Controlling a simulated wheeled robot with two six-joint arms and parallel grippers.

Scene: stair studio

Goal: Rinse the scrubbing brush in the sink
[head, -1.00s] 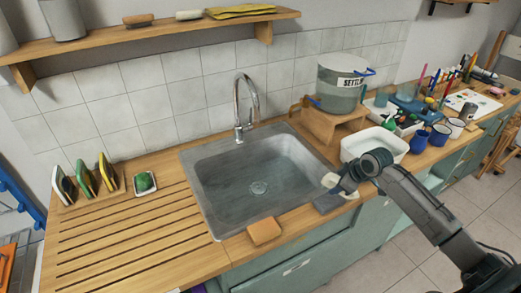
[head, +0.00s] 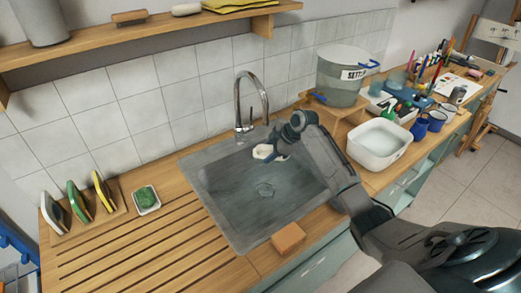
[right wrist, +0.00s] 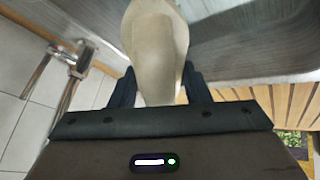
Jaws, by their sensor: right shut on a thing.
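My right gripper (head: 274,153) is shut on a pale cream thing, which I take to be the scrubbing brush (head: 262,152). It is over the back right part of the steel sink (head: 225,212), right of the tap (head: 241,112). In the right wrist view the brush's smooth, rounded cream body (right wrist: 155,40) sits between the dark fingers (right wrist: 158,90); its bristles are not visible. The tap shows at the left there (right wrist: 70,65), and the sink's metal (right wrist: 240,40) is behind the brush. No water stream shows from the spout. My left gripper is not in view.
An orange-brown block (head: 289,238) lies at the sink's front edge. A white tub (head: 379,146) and a lidded bucket (head: 342,75) stand to the right.

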